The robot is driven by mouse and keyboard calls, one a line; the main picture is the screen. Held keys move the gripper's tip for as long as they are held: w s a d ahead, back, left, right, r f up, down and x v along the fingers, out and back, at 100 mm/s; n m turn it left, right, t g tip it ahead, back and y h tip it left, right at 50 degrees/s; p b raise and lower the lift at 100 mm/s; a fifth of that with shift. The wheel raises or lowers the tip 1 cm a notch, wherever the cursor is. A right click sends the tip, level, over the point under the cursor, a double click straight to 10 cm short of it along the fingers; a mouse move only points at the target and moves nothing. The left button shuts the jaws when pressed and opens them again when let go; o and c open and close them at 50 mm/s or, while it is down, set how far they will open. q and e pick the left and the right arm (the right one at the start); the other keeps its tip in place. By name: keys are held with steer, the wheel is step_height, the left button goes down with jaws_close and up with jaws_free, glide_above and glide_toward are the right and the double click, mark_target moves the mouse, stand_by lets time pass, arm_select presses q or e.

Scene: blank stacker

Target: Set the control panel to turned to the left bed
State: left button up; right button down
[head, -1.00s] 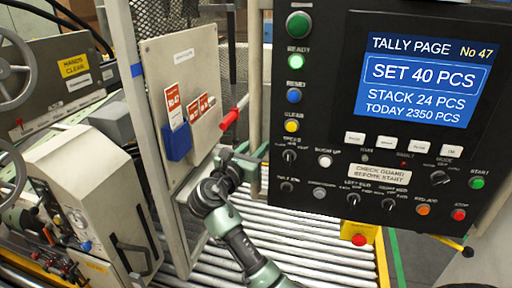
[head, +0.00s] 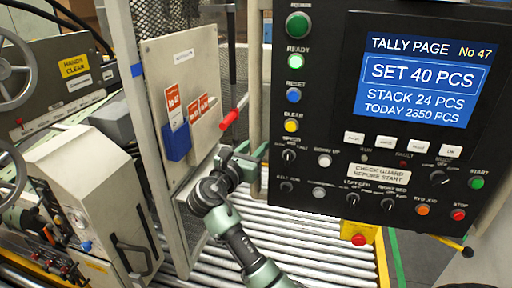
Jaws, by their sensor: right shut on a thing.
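The control panel (head: 330,120) is a black box on the right, its face with a lit blue screen (head: 420,82) toward me and slightly tilted in the picture. A pale upright bar (head: 254,70) runs along its left edge. My right gripper (head: 258,154) is at the lower left edge of the panel and shut. It seems to hold the pale bar there, but its fingertips are small and partly hidden. My left gripper is not in view.
A roller bed (head: 320,248) lies below the panel. A beige machine (head: 95,190) fills the lower left. A yellow post with a red button (head: 359,239) stands under the panel.

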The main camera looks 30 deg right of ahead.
steer(key=shift+w+d+g, duration=0.3)
steer(key=shift+w+d, duration=0.05)
steer(key=w+d+m+g+p, duration=0.1)
steer(key=w+d, duration=0.5)
steer(key=d, duration=0.2)
steer(key=shift+w+h, duration=0.2)
steer(key=shift+h, duration=0.2)
steer(key=c, duration=1.3)
jaws_free()
steer(key=shift+c, duration=0.2)
steer(key=shift+a, duration=0.1)
